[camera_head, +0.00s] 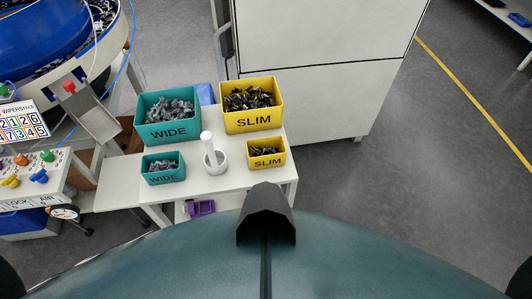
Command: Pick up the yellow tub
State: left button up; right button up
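Two yellow containers marked SLIM stand on the white table. The larger yellow bin (232,124) is at the back right of the table and holds many dark small parts. The smaller yellow tub (281,158) stands in front of it, near the table's right front edge, upright and with dark parts inside. Neither of my grippers can be made out in this view. Only dark shapes show at the lower left and right corners, and no gripper fingers are seen near the yellow containers.
A large teal bin (150,132) and a small teal tub (152,180), both marked WIDE, stand to the left. A white post on a round base (214,164) stands between the small tubs. A purple object (200,208) sits lower in front. A white cabinet (310,100) stands behind.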

aim_at(270, 152)
jog(key=l+u, duration=0.35)
jog(key=l, duration=0.3)
jog(key=l+u, duration=0.35)
jog(key=l, duration=0.3)
jog(key=i+l+u, duration=0.15)
jog(key=l, duration=0.2)
jog(key=l+u, duration=0.15)
jog(key=l, duration=0.25)
